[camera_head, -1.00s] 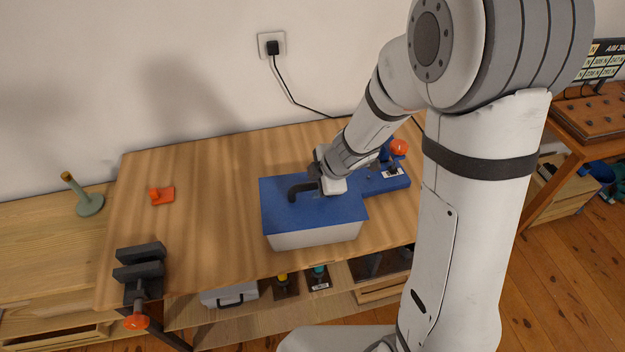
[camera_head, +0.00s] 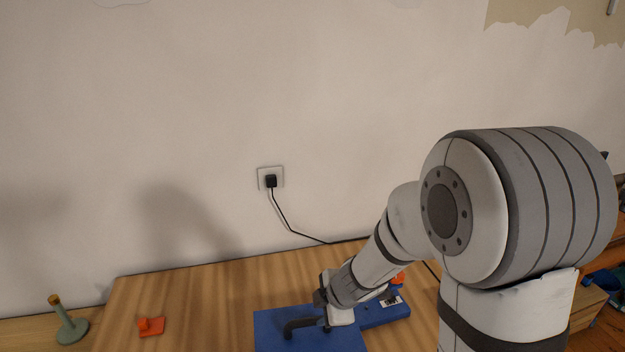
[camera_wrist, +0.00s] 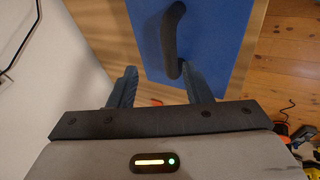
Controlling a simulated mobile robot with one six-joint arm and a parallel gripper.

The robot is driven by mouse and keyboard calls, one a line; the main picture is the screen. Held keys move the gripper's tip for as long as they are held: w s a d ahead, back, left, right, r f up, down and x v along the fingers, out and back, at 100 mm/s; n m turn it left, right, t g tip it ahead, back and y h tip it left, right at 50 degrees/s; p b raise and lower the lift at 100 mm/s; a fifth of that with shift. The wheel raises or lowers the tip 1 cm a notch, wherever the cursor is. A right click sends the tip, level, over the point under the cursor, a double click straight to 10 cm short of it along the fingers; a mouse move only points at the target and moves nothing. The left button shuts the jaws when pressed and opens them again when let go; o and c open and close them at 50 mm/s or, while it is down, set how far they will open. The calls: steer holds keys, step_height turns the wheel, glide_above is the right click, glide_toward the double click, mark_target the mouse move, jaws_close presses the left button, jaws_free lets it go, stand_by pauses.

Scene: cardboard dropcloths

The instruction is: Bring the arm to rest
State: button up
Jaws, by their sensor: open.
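My gripper (camera_wrist: 157,85) is open in the wrist view, with its two dark fingers spread apart and nothing held between them. A blue-topped box (camera_wrist: 220,45) with a dark curved handle (camera_wrist: 172,35) lies just beyond the fingers. The right finger overlaps the box in the picture; I cannot tell if it touches. In the head view my arm reaches down to the blue box top (camera_head: 275,335) on the wooden bench, and the handle (camera_head: 303,326) stands to the left of my wrist. The fingertips are hidden there.
An orange piece (camera_head: 151,326) lies on the wooden bench (camera_head: 215,290). A green stand (camera_head: 70,327) is at the far left. A wall socket (camera_head: 270,178) has a black plug and cable (camera_head: 290,222). The bench's left part is mostly clear.

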steer(key=w+d+r+m+t+h, duration=0.2)
steer(key=d+r+m+t+h, duration=0.15)
steer(key=d+r+m, duration=0.3)
steer(key=s+d+r+m+h+b, duration=0.25)
steer(key=s+d+r+m, duration=0.3)
steer(key=d, duration=0.35)
steer(key=s+a+m+g+y, duration=0.2)
steer(key=s+m, duration=0.6)
steer(key=s, duration=0.7)
steer(key=a+g, duration=0.1)
steer(key=g, duration=0.1)
steer(key=shift+r+g, duration=0.25)
steer(key=shift+g, duration=0.1)
